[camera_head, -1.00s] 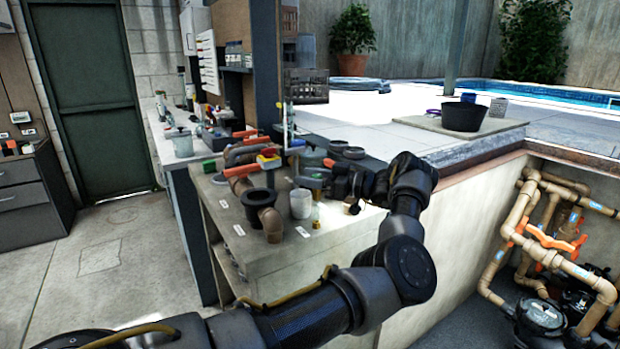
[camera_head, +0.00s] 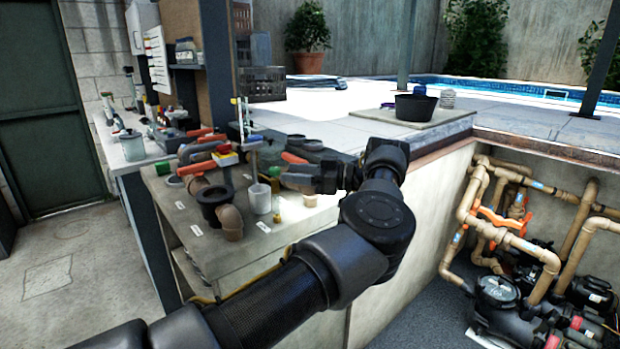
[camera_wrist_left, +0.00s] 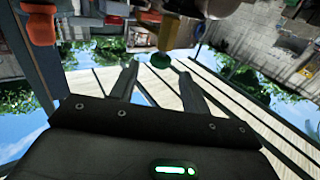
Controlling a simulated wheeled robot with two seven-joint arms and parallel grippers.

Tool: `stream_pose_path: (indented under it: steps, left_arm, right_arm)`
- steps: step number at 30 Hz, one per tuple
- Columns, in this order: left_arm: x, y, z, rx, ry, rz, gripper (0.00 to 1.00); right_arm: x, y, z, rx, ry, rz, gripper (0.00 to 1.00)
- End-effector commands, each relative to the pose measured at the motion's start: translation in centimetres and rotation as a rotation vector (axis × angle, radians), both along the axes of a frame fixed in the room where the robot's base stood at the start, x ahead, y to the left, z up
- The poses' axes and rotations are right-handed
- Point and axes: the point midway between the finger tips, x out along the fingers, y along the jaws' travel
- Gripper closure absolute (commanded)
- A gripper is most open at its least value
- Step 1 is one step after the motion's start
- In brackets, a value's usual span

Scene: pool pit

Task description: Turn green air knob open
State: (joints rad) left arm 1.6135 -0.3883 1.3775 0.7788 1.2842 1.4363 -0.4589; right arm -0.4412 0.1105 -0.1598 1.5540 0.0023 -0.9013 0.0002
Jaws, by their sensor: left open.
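A round green knob (camera_wrist_left: 160,61) sits under a brass-coloured fitting (camera_wrist_left: 169,36) in the left wrist view, just beyond and between my fingertips. I cannot tell whether it touches them. My left gripper (camera_wrist_left: 158,78) is open, with nothing between its fingers. In the head view, my left gripper (camera_head: 288,181) is above the workbench (camera_head: 290,232), pointing left beside a white cup (camera_head: 260,198). A small green spot shows near its tips there, but I cannot clearly make out the knob. My right gripper is out of view.
Brown pipe fittings (camera_head: 230,222), a black flanged part (camera_head: 213,203) and several orange-handled valves (camera_head: 203,168) crowd the bench. A black tub (camera_head: 415,107) stands on the pool deck. The pit with pipes and pumps (camera_head: 500,293) opens to the right. The floor at left is clear.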

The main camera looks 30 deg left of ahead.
Motion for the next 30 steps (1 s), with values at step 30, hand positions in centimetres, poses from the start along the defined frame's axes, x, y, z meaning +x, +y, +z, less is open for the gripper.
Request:
stream_pose_path:
  steps: [30]
  left_arm:
    - [1.1, -3.2, 0.0, -0.001, 0.0, 0.002, 0.53]
  right_arm:
    - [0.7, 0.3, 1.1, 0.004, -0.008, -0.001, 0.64]
